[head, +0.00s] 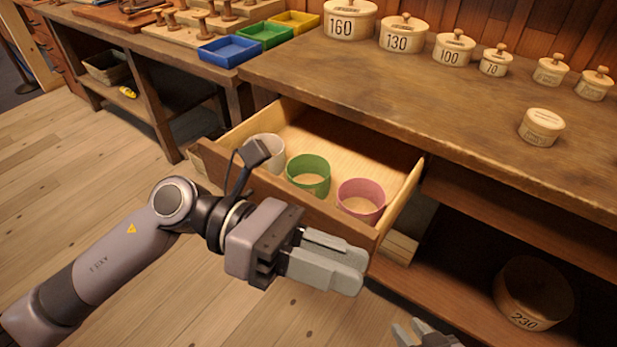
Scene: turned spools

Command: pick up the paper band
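Three ring-shaped bands stand upright in the open drawer (400,205): a white one (268,149) at the left, a green one (309,176) in the middle and a pink one (361,203) at the right. I cannot tell which the paper band is; the white one looks most like plain paper, and my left wrist partly covers it. My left gripper (364,272) is in front of the drawer, apart from the bands. Its fingers lie together with nothing seen between them. My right gripper (409,333) shows only in part at the bottom edge, and its opening is unclear.
The workbench (440,100) above the drawer carries several lidded round boxes, one (542,126) nearer its front edge. Blue (229,51), green (264,36) and yellow (294,22) trays stand at the upper left. A large round box (533,292) sits on the lower shelf.

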